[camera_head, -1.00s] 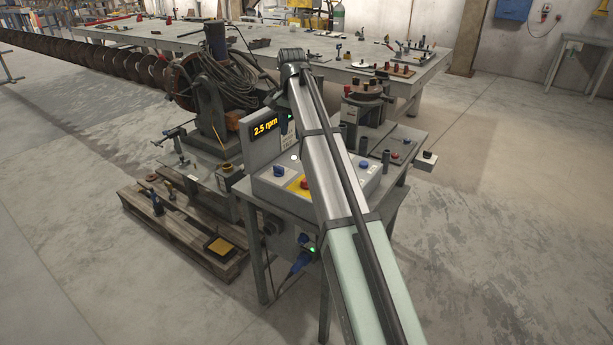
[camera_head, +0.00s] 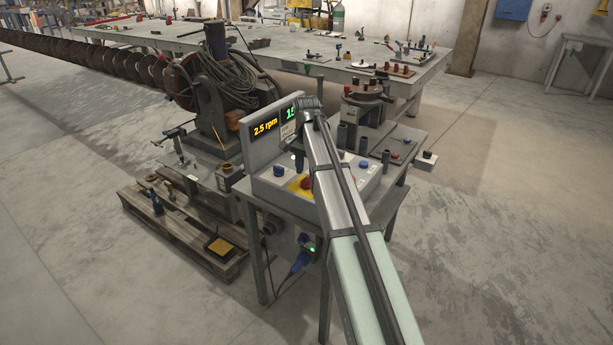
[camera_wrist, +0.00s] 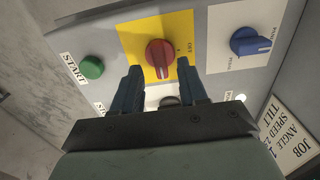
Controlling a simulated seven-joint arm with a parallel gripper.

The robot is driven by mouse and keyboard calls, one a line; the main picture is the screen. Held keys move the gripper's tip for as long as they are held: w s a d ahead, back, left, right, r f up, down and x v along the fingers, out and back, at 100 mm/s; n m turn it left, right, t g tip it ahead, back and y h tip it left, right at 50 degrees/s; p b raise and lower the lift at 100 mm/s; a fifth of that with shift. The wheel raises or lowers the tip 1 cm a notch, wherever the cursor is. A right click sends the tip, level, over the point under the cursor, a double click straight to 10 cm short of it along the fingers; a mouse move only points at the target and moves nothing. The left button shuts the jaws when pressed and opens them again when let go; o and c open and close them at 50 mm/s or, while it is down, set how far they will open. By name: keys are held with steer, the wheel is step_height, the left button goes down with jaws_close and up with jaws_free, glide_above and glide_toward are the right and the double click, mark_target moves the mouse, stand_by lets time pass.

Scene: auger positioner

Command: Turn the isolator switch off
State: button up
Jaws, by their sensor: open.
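The isolator switch is a red rotary knob (camera_wrist: 160,54) on a yellow plate (camera_wrist: 182,22), in the upper middle of the wrist view. The plate carries an "OFF" mark beside the knob. In the head view the red knob (camera_head: 307,181) shows on the control box (camera_head: 270,192), beside my arm. My gripper (camera_wrist: 160,76) is open, its two blue fingers one on each side of the knob's near side in the picture. I cannot tell whether the fingertips touch it. In the head view my gripper (camera_head: 299,160) hangs over the box, partly hidden by my arm.
In the wrist view a green START button (camera_wrist: 92,67) is left of the knob and a blue rotary knob (camera_wrist: 249,42) is right of it. A dark round part (camera_wrist: 169,101) sits between the fingers. The display panel (camera_head: 265,128) stands behind the box.

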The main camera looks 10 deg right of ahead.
mark_target(306, 182)
steer(key=shift+f, duration=1.5)
jaws_close()
